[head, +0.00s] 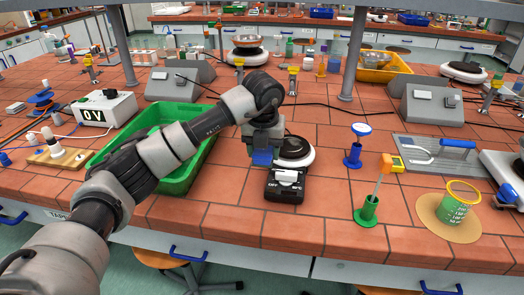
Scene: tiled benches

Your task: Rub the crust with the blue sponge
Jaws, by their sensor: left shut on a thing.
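My left gripper (264,146) reaches in from the left and points down over the bench, shut on the blue sponge (262,158). The sponge is small, blue and partly covered by the gripper. It is just left of a round hot plate with a dark top (296,148) and a white body, which the gripper partly hides. I cannot tell whether the sponge touches the plate. I cannot make out a crust clearly at this size; the plate's top looks dark brown to black. My right gripper is not in view.
A black device marked OFF (286,186) stands in front of the plate. A green tray (183,182) is on the left, under my arm. A blue stand (356,148), a green holder with a rod (369,208) and a green can (455,220) are on the right.

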